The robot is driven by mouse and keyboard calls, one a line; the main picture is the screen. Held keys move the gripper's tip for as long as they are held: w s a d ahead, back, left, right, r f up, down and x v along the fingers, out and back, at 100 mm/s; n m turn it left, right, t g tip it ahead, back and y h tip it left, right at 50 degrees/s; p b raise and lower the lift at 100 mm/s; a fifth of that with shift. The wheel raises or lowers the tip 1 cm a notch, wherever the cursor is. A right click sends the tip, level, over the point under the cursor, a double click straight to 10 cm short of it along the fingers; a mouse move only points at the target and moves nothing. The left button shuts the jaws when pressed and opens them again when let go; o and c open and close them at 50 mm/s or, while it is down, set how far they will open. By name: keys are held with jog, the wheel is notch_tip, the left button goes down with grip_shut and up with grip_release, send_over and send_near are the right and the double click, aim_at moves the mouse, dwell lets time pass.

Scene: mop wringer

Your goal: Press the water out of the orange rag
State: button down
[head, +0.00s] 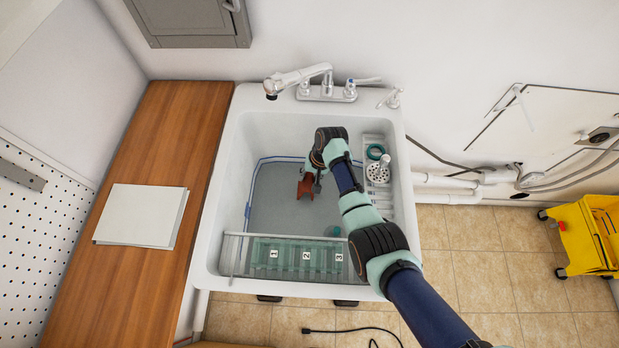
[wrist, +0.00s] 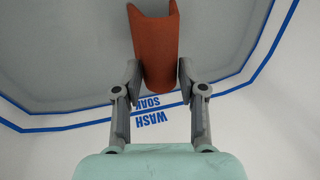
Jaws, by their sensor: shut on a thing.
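The orange rag (head: 306,186) is in the white sink basin, near its middle, just left of my gripper (head: 317,183). In the wrist view the rag (wrist: 158,45) looks like a folded, curved sheet. My gripper (wrist: 158,78) is shut on the rag's near end, with one finger on each side. Most of the rag extends beyond the fingertips. In the head view the arm partly hides the fingers. I cannot tell whether the rag touches the basin floor.
The sink (head: 228,190) has a faucet (head: 300,77) at the back. Greenish compartments labelled 1, 2 and 3 (head: 300,257) span its front. A ribbed ledge (head: 396,203) on the right holds a teal ring (head: 375,152) and a white perforated piece (head: 378,173). Blue lines mark the basin.

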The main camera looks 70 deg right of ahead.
jog(key=p+v, duration=0.2)
jog(key=v, duration=0.1)
jog(key=w+p+v, duration=0.1)
jog(key=p+v, duration=0.1)
jog(key=p, duration=0.1)
jog(key=shift+a+r, duration=0.15)
jog(key=shift+r, duration=0.35)
jog(key=shift+f, duration=0.1)
